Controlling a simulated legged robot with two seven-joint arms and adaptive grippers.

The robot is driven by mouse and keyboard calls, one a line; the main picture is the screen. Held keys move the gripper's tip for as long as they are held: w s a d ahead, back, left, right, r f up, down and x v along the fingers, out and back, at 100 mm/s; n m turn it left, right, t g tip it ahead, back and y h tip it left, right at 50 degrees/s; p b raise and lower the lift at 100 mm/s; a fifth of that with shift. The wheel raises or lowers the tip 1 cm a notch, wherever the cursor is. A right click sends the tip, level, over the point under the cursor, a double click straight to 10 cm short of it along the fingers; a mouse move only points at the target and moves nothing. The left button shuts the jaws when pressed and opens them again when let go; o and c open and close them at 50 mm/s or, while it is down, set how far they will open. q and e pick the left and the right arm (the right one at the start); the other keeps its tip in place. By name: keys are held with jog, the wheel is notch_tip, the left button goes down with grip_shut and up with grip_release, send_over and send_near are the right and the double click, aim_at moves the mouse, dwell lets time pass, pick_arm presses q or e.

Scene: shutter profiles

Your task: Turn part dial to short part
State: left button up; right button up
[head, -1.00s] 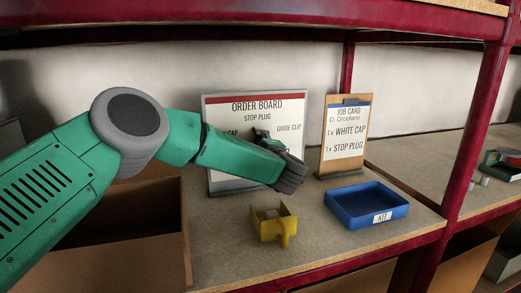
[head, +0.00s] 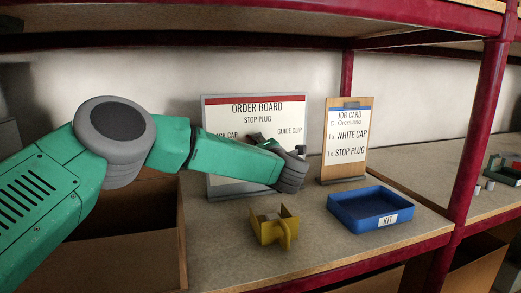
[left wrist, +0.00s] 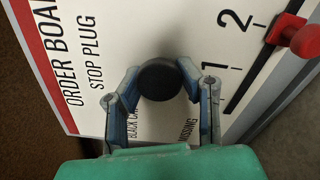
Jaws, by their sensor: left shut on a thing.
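The order board (head: 225,113) stands upright at the back of the shelf, with a red top band and the words STOP PLUG, GUIDE CLIP and a partly covered cap label. In the left wrist view the board (left wrist: 105,20) carries a round black dial (left wrist: 158,80). My left gripper (left wrist: 160,88) has its fingers on either side of this dial and is shut on it. The labels BLACK CAP and MISSING show near the fingers. In the head view my left gripper (head: 262,142) is at the board's face, mostly hidden behind my wrist, which also covers the dial.
A red slider knob (left wrist: 305,40) sits on a slot marked 1 and 2. A job card (head: 346,145) lists white cap and stop plug. A yellow holder (head: 268,232) and a blue KIT tray (head: 375,224) stand in front. A red post (head: 482,120) rises at the right.

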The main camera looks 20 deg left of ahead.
pick_arm(q)
jog(key=shift+s+d+f, duration=0.1)
jog(key=shift+d+f, duration=0.05)
jog(key=shift+f, duration=0.35)
jog(key=o, duration=1.2)
jog(key=shift+r, duration=0.2)
jog(key=v, duration=1.2)
